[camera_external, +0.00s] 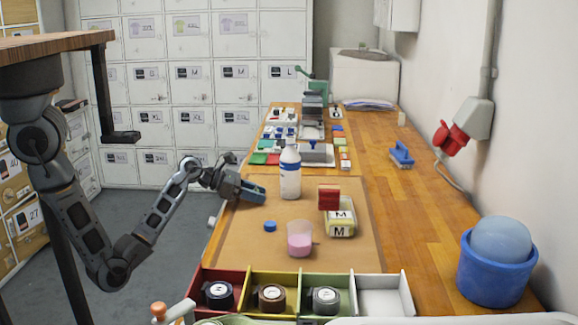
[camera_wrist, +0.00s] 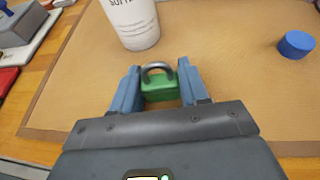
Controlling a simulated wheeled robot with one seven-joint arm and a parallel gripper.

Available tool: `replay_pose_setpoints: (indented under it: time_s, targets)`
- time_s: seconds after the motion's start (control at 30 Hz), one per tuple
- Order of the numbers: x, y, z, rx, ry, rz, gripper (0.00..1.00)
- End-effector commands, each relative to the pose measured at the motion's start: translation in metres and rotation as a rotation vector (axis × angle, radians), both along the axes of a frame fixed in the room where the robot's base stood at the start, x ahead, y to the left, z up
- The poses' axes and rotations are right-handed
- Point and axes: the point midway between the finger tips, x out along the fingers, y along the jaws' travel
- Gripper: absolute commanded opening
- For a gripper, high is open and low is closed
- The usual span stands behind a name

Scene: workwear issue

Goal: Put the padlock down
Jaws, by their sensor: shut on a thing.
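A green padlock (camera_wrist: 160,88) with a grey shackle is between the two blue fingers of my gripper (camera_wrist: 160,90) in the wrist view. The fingers are shut on its body, and the shackle points away from my gripper. In the external view my gripper (camera_external: 252,189) is low at the left edge of the brown mat (camera_external: 345,255); the padlock cannot be made out there. I cannot tell whether the padlock touches the mat.
A white bottle (camera_external: 290,172) stands just beyond the padlock. Divided bins (camera_external: 255,281) line the near edge.

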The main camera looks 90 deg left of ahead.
Motion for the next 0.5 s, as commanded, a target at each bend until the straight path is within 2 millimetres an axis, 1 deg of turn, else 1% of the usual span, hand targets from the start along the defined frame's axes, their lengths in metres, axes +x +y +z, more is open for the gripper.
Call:
replay_pose_setpoints:
  time_s: [0.17, 0.27, 0.37, 0.47, 0.5]
  targets:
    - [0.0, 0.0, 0.014, 0.002, -0.003, -0.001, 0.06]
    - [0.001, 0.0, 0.027, 0.004, -0.005, 0.0, 0.06]
    - [0.001, 0.001, 0.046, 0.005, -0.004, -0.001, 0.06]
    - [-0.002, -0.023, 0.054, 0.006, -0.001, -0.005, 0.06]
    - [-0.003, -0.032, 0.06, 0.006, -0.001, -0.005, 0.06]
